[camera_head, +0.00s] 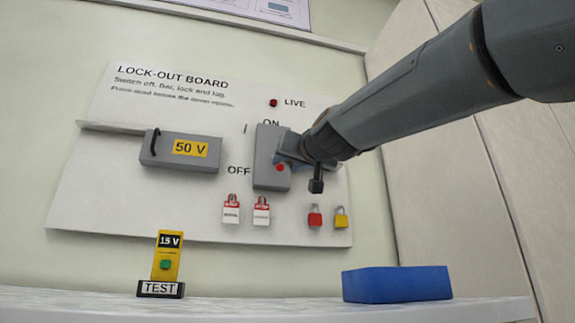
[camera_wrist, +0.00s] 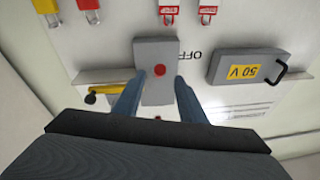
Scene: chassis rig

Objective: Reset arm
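My gripper (camera_head: 288,150) is in front of the grey switch box (camera_head: 266,172) on the lock-out board (camera_head: 110,108). In the wrist view my gripper (camera_wrist: 157,100) has its two fingers apart, with the switch box (camera_wrist: 155,55) and its red button (camera_wrist: 159,70) showing between and beyond them. Nothing shows held between the fingers. I cannot tell whether they touch the box. A yellow handle (camera_wrist: 112,90) with a black end sticks out beside the box, next to one finger. My arm hides part of the board right of the box.
A grey 50 V box (camera_head: 182,152) with a black handle is on the board. Red-and-white tags (camera_head: 231,211), a red padlock (camera_head: 315,217) and a yellow padlock (camera_head: 341,219) hang below. A yellow tester (camera_head: 166,260) and a blue block (camera_head: 397,284) stand on the shelf, with free room between.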

